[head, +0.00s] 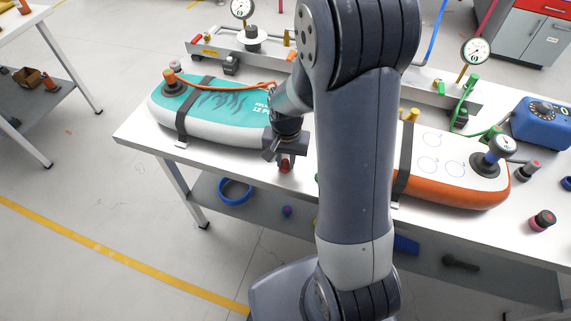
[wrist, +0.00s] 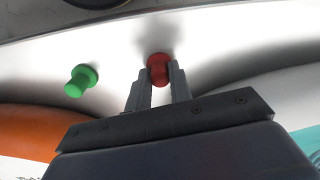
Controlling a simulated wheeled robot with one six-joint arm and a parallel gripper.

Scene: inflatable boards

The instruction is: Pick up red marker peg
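The red marker peg (wrist: 159,67) is upright on the white table top in the wrist view, between the two fingertips of my gripper (wrist: 160,78). The fingers press in close on both sides of it with no clear gap, so the gripper looks shut on it. In the head view the red peg (head: 285,167) shows just below my gripper (head: 286,157), near the table's front edge. Its base seems to be still at the table surface; I cannot tell whether it is lifted.
A green peg (wrist: 80,80) stands left of the red one in the wrist view. A teal board (head: 222,117) lies left of my gripper and an orange-sided board (head: 450,185) lies right. A blue pump box (head: 543,124) and a red-black cap (head: 542,221) are farther right.

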